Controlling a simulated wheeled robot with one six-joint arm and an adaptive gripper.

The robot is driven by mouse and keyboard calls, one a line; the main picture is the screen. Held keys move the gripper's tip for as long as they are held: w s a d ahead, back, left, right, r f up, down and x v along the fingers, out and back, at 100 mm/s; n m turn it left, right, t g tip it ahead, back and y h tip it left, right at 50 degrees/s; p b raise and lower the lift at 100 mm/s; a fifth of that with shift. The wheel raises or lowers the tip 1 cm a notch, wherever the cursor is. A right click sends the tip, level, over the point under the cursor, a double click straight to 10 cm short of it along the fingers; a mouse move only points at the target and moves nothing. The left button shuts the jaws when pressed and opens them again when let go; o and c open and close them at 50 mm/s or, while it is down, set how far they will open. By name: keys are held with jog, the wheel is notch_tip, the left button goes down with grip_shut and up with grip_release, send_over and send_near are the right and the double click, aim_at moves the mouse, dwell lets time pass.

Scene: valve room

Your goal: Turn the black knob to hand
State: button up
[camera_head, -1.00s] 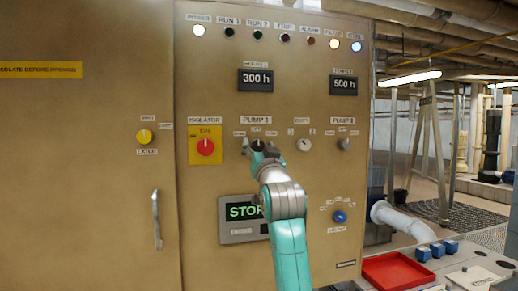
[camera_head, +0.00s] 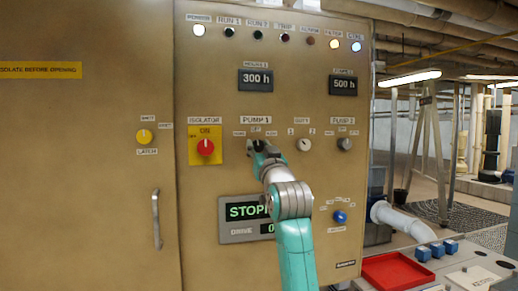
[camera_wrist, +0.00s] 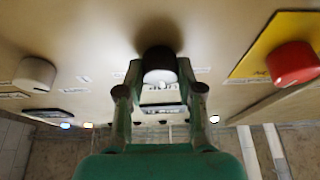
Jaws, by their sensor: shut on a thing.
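The black knob (camera_head: 258,146) sits on the tan cabinet front, under the PUMP 1 label (camera_head: 256,120). In the head view my gripper (camera_head: 259,149) is at the knob and partly covers it. In the wrist view the knob (camera_wrist: 159,42) is dark with a pale face, and my gripper (camera_wrist: 159,88) has one finger on each side of it. The jaws are shut on it. The knob's pointer direction is hard to make out.
A red isolator knob (camera_head: 205,147) on a yellow plate is to the left. A white knob (camera_head: 304,145) and a grey knob (camera_head: 344,144) are to the right. A green-lit display (camera_head: 246,211) is below, partly behind my arm. A door handle (camera_head: 156,219) protrudes at lower left.

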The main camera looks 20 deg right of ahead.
jog(key=n+y, duration=0.1)
jog(key=n, duration=0.2)
jog(key=n+y, duration=0.2)
jog(key=shift+d+n, duration=0.1)
jog(key=shift+n, duration=0.3)
jog(key=shift+n+g+y, duration=0.8)
jog(key=shift+n+y, duration=0.1)
jog(key=shift+n, duration=1.5)
jog(key=o, duration=1.2)
jog(key=shift+c, duration=0.2)
jog(key=v, duration=1.2)
jog(key=shift+d, duration=0.1)
